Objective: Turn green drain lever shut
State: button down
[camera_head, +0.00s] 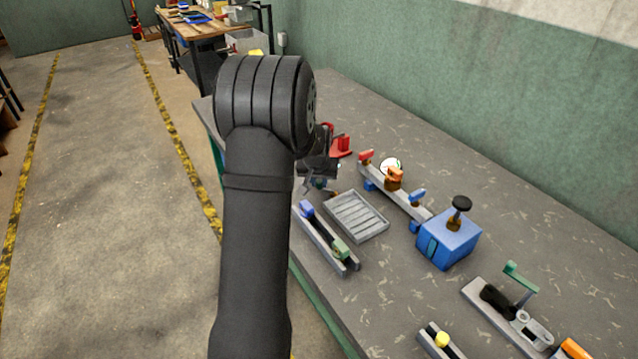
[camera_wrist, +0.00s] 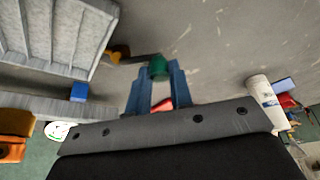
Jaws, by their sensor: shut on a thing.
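The green drain lever (camera_wrist: 158,66) is a short green grip on a brass valve (camera_wrist: 120,54) at the corner of the grey slatted tray (camera_wrist: 90,72). In the wrist view, my gripper (camera_wrist: 160,76) has its two blue fingers closed around the green grip. In the head view, the tray (camera_head: 357,216) lies flat on the bench, and my gripper (camera_head: 318,180) is just beyond its far left corner. My arm hides much of the gripper, and the green grip cannot be made out there. A bit of brass (camera_head: 333,193) shows beside the tray.
A grey rail with red, orange and blue handles (camera_head: 408,203) stands right of the tray. A grey channel (camera_head: 322,240) lies left of the tray. A white cylinder (camera_wrist: 263,98) is right in the wrist view.

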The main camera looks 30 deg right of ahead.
jog(key=m, duration=0.2)
jog(key=w+d+m+g+h, duration=0.1)
jog(key=m, duration=0.1)
jog(key=shift+d, duration=0.2)
jog(key=shift+w+d+m+g+h, duration=0.15)
jog(key=shift+d+m+g, duration=0.25)
jog(key=shift+m, duration=0.65)
jog(key=shift+w+d+m+g+h, duration=0.15)
jog(key=shift+d+m+g, duration=0.25)
jog(key=shift+m, duration=0.65)
jog(key=c, duration=1.3)
grip_release()
jog(key=shift+r, duration=0.1)
jog(key=v, duration=1.7)
jog(key=shift+w+r, duration=0.15)
jog(key=shift+w, duration=0.05)
jog(key=x, duration=1.7)
jog(key=shift+s+f, duration=0.25)
